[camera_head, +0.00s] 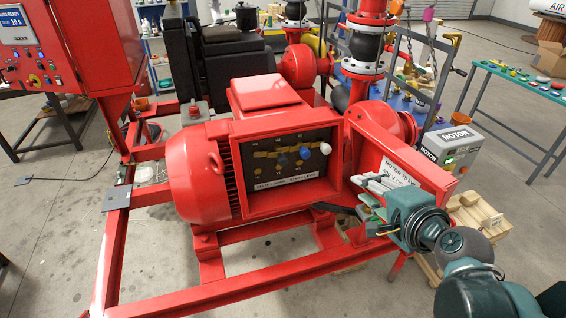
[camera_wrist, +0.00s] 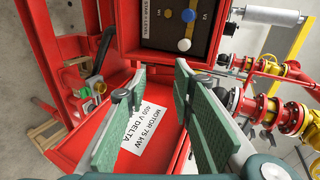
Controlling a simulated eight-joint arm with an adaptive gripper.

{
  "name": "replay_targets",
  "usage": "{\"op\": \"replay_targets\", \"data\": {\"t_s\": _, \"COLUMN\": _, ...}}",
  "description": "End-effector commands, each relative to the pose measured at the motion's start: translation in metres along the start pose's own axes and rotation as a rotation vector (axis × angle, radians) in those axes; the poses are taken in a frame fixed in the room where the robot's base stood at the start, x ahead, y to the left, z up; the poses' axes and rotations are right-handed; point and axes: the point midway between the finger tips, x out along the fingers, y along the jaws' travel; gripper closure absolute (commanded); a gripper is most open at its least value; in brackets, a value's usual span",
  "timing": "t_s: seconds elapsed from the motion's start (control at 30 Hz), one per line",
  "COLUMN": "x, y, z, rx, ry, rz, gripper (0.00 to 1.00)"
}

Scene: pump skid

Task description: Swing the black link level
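The open terminal box of the red motor (camera_head: 200,165) holds a dark panel (camera_head: 318,165) with brass bars and terminals in rows. A dark knob (camera_head: 282,161), which looks like the black link's, sits left of a blue knob (camera_head: 304,153) and a white knob (camera_head: 325,148). The angle of its bar is too small to tell. In the wrist view the blue knob (camera_wrist: 184,45) and white knob (camera_wrist: 188,16) show at the top; I cannot make out the black one there. My gripper (camera_head: 366,200) is open and empty, right of and below the panel; its spread fingers (camera_wrist: 155,95) hold nothing.
A red plate labelled "MOTOR 75 kW" (camera_head: 402,174) stands right of the box, close behind my gripper. Its label (camera_wrist: 143,131) shows between my fingers. The box rim (camera_head: 342,155) stands around the panel. A grey motor control box (camera_head: 452,145) is farther right.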

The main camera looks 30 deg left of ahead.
Motion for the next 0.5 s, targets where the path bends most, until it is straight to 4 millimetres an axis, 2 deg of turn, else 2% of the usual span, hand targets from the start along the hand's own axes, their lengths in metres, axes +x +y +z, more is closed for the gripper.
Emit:
{"op": "replay_targets", "data": {"t_s": 0.1, "x": 0.019, "y": -0.012, "z": 0.017, "rx": 0.128, "ry": -0.033, "rz": -0.058, "gripper": 0.75}}
{"op": "replay_targets", "data": {"t_s": 0.5, "x": 0.069, "y": -0.041, "z": 0.068, "rx": 0.595, "ry": -0.154, "rz": -0.206, "gripper": 0.75}}
